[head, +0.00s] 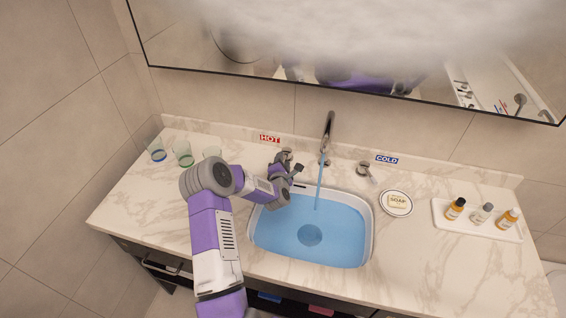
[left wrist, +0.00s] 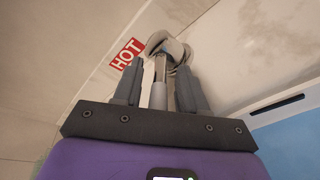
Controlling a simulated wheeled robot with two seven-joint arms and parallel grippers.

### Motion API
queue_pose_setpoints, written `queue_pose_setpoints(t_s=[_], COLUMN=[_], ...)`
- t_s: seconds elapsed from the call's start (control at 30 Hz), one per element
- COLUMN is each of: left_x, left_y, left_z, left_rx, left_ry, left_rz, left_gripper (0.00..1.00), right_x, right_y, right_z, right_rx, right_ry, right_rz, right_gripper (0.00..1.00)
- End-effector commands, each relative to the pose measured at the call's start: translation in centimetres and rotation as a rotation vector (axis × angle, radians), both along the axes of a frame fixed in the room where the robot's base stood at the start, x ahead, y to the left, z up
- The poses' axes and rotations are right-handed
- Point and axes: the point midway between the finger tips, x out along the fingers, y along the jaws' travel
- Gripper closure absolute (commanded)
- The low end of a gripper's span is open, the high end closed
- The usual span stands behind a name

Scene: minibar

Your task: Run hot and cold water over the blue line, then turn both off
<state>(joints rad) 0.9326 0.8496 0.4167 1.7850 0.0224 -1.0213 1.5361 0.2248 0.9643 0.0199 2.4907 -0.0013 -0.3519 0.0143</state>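The white basin (head: 369,222) holds blue water (head: 318,222), and a stream (head: 320,185) runs from the tall faucet (head: 329,130). No separate blue line can be made out in the basin. The red HOT label (head: 270,139) is on the wall left of the faucet, and the blue COLD label (head: 387,160) is on the right. My left gripper (head: 292,167) is at the hot handle (left wrist: 160,82). In the left wrist view its fingers (left wrist: 160,88) are apart, one on each side of the handle, with gaps showing. The cold handle (head: 366,170) stands free. My right gripper is out of view.
Several glasses (head: 182,153) stand on the counter at left. A soap dish (head: 396,203) sits right of the basin, and a white tray (head: 480,228) with small bottles lies farther right. A mirror (head: 230,50) hangs above; a white haze covers its upper part.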

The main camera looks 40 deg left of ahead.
Motion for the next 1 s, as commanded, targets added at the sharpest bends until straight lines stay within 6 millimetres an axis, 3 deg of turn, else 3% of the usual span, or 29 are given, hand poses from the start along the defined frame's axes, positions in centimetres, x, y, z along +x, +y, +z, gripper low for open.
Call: queue_pose_setpoints(t_s=[0.27,0.73,1.0], left_x=[-0.2,-4.9,-6.0], left_y=[-0.1,-3.6,-4.4], left_z=[0.1,1.3,1.6], left_rx=[0.001,0.000,0.000], left_ry=[0.001,0.002,0.000], left_rz=[0.001,-0.001,0.000], left_gripper=[0.59,0.59,0.59], right_x=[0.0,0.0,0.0], right_y=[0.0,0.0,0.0], right_z=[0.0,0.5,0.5], right_rx=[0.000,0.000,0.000], right_ry=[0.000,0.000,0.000], right_rz=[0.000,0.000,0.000], right_gripper=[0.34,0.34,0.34])
